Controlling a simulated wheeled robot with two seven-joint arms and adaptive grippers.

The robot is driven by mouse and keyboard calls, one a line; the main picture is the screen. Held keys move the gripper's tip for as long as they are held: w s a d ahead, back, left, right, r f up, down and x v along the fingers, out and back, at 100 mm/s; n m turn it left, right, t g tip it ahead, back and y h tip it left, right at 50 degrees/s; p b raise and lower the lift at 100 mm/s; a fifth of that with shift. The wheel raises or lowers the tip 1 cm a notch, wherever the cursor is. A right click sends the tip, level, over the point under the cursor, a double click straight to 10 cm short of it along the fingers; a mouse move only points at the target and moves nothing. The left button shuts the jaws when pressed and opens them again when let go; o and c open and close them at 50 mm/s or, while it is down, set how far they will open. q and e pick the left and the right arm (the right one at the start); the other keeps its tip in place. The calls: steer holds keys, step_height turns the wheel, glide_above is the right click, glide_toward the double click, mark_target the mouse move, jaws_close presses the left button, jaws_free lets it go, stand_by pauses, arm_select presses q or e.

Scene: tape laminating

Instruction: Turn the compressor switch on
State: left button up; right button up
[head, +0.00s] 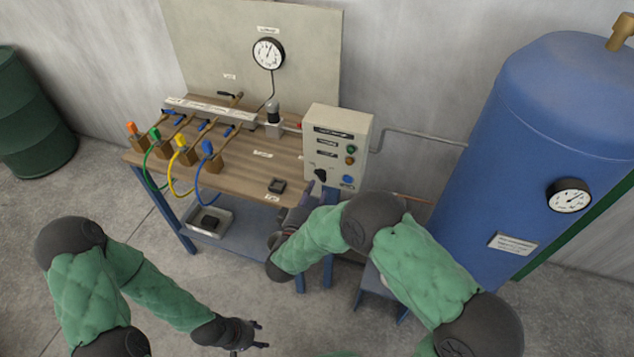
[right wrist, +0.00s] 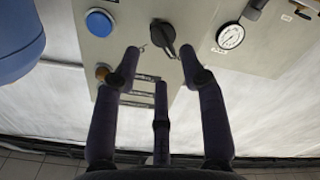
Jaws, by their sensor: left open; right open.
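The grey control box (head: 338,140) stands at the right end of the bench. A black rotary switch (head: 320,174) sits low on its front face, left of a blue button (head: 348,179). In the right wrist view the switch knob (right wrist: 162,37) lies beyond and between my right gripper's spread fingertips (right wrist: 159,52), its handle slanting. My right gripper (head: 311,188) is open just in front of the switch; I cannot tell whether a finger touches it. My left gripper (head: 262,336) is open and empty, low over the floor at the front.
The wooden bench (head: 240,172) carries valves, coloured hoses and a small black block (head: 277,185). A gauge (head: 268,53) hangs on the back panel. A large blue tank (head: 540,120) stands at the right, a green barrel (head: 30,120) at the left. The floor at the front left is clear.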

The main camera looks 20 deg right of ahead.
mark_target(320, 178)
steer(key=shift+b+x, duration=0.3)
steer(key=shift+x, duration=2.35)
jaws_close()
